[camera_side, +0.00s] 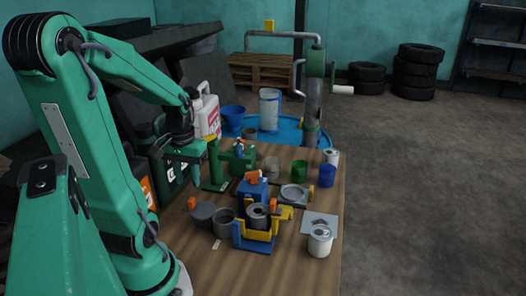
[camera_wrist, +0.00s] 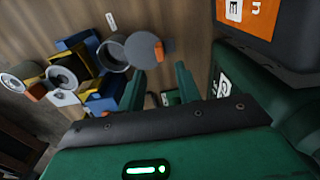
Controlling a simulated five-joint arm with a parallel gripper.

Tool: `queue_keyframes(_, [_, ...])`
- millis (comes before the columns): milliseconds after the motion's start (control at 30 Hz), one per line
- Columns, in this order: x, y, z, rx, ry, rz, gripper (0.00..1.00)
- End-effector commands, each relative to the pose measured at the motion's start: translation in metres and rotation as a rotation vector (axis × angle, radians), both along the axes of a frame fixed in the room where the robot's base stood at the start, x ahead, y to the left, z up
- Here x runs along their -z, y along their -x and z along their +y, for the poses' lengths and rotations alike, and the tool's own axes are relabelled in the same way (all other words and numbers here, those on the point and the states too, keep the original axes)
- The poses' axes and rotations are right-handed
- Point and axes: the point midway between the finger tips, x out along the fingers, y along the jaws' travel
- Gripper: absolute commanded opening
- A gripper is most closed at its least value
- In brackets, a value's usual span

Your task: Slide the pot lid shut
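The grey pot (camera_side: 223,223) stands on the wooden table with its mouth largely uncovered. Its flat grey lid (camera_side: 203,212) sits off to the pot's left, with an orange knob (camera_side: 191,203) at the far edge. In the wrist view the open pot (camera_wrist: 112,56) is left of the lid (camera_wrist: 141,50), and the orange knob (camera_wrist: 160,48) is on the lid's right. My gripper (camera_side: 193,172) is above the table, behind the lid and apart from it. In the wrist view my gripper (camera_wrist: 160,78) has its two fingers spread with nothing between them.
A blue and yellow holder (camera_side: 254,243) with a metal cylinder stands right of the pot. A green stand (camera_side: 214,168) is close to my gripper. Dark canisters with orange labels (camera_side: 146,190) line the table's left edge. A white can (camera_side: 320,240) stands at the right.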

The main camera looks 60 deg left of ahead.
Motion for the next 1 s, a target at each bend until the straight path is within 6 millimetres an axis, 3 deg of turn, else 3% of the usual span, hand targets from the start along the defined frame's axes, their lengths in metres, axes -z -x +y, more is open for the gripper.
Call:
queue_keyframes(500, [0.054, 0.000, -0.001, 0.001, 0.002, 0.002, 0.34])
queue_keyframes(1000, [0.065, 0.000, 0.000, 0.001, 0.000, 0.000, 0.34])
